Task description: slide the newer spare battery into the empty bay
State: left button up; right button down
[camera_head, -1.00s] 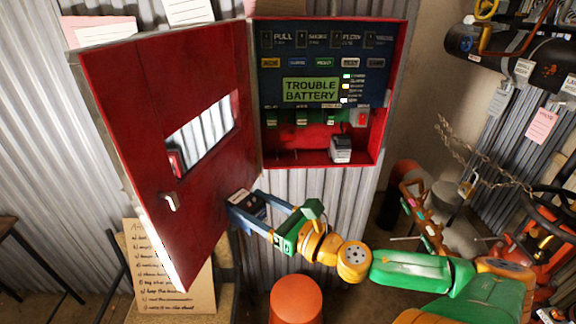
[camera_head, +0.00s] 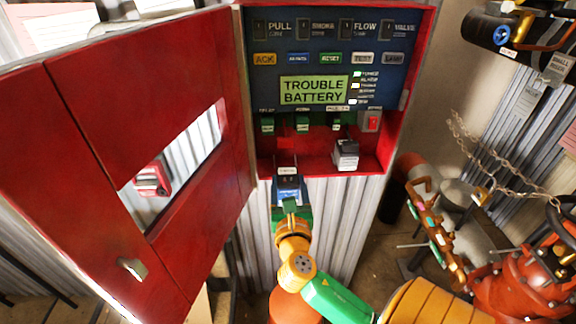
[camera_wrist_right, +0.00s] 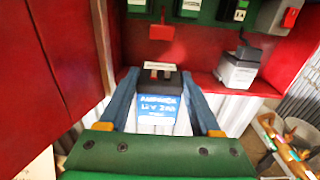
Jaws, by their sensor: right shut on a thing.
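My right gripper (camera_head: 290,196) is shut on a battery (camera_head: 288,174) with a dark top. In the right wrist view the battery (camera_wrist_right: 158,105) has a blue and white label and sits upright between the gripper's two blue fingers (camera_wrist_right: 158,108). It is at the front lower edge of the open red panel box, in front of the empty left part of the floor, the bay (camera_head: 268,168). I cannot tell whether it touches the edge. A grey-white battery (camera_head: 345,157) stands in the right part of the box. My left gripper is not in view.
The red box door (camera_head: 130,170) hangs open at the left, close to my gripper. The panel (camera_head: 320,60) shows "TROUBLE BATTERY". A red switch (camera_head: 373,121) is above the grey battery. Pipes and a chain (camera_head: 480,150) are at the right.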

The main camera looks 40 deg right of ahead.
aim_at(287, 170)
jog(key=shift+s+a+r, duration=0.2)
jog(key=shift+s+r, duration=0.05)
jog(key=shift+r, duration=0.05)
jog(key=shift+s+a+r+p, duration=0.15)
jog(key=shift+p, duration=0.2)
jog(key=x, duration=0.4)
jog(key=shift+f, duration=0.25)
jog(key=shift+r, duration=0.35)
jog(key=shift+w+d, duration=0.35)
jog(key=shift+w, duration=0.1)
jog(key=shift+w+d+f, duration=0.35)
jog(key=shift+w, duration=0.05)
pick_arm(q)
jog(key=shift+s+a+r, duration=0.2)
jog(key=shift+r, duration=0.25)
pick_arm(e)
jog(key=shift+s+a, duration=0.1)
jog(key=shift+f, duration=0.1)
